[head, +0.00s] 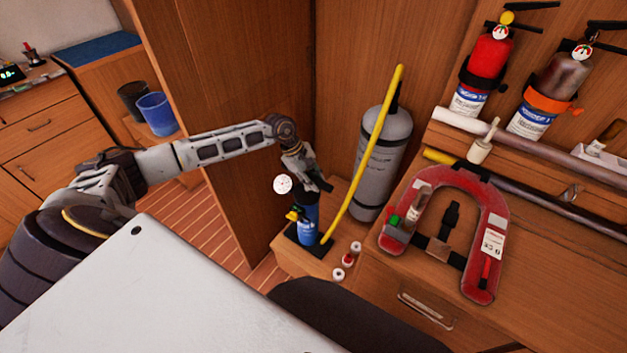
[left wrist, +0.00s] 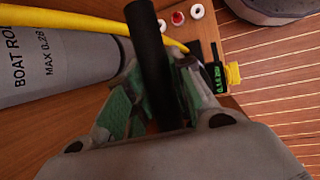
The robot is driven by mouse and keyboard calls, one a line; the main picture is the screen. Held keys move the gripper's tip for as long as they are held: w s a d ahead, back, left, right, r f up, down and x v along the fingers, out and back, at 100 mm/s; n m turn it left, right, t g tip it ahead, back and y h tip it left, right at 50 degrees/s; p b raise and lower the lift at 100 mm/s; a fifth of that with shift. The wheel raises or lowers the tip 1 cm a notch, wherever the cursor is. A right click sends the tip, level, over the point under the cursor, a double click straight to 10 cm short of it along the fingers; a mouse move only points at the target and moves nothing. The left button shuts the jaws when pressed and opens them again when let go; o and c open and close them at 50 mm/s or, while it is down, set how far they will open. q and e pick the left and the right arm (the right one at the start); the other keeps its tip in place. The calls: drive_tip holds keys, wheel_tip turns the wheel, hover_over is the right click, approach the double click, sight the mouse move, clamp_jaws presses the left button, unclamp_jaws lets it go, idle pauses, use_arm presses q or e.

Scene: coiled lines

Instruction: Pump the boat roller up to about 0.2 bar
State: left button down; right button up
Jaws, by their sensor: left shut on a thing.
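The boat roller (head: 383,165) is a grey cylinder standing upright against the wooden wall. In the left wrist view its grey side (left wrist: 60,70) shows part of its name and "MAX 0.28". A yellow hose (head: 372,140) runs from its top down to the blue hand pump (head: 308,222), which stands on a low wooden ledge. My left gripper (head: 318,182) is above the pump, shut on its black handle (left wrist: 150,50). A small dark display with green digits (left wrist: 220,82) shows beside the pump base; I cannot read it surely. My right gripper is not in view.
Small red and white caps (head: 347,261) lie by the pump. A red horseshoe buoy (head: 490,225) lies on the wooden cabinet at right. Fire extinguishers (head: 490,65) hang behind it. A wooden partition (head: 225,100) stands left of the pump; blue and black buckets (head: 156,113) are beyond it.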

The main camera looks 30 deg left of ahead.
use_arm(q)
drive_tip(key=shift+f+b, duration=0.4)
drive_tip(key=shift+f, duration=0.65)
drive_tip(key=shift+s, duration=0.15)
drive_tip(key=c, duration=1.6)
unclamp_jaws()
drive_tip(key=shift+f, duration=0.1)
drive_tip(key=o, duration=0.4)
drive_tip(key=shift+v, duration=0.75)
drive_tip(key=v, duration=1)
drive_tip(key=shift+a+r, duration=0.15)
drive_tip(key=shift+r, duration=0.2)
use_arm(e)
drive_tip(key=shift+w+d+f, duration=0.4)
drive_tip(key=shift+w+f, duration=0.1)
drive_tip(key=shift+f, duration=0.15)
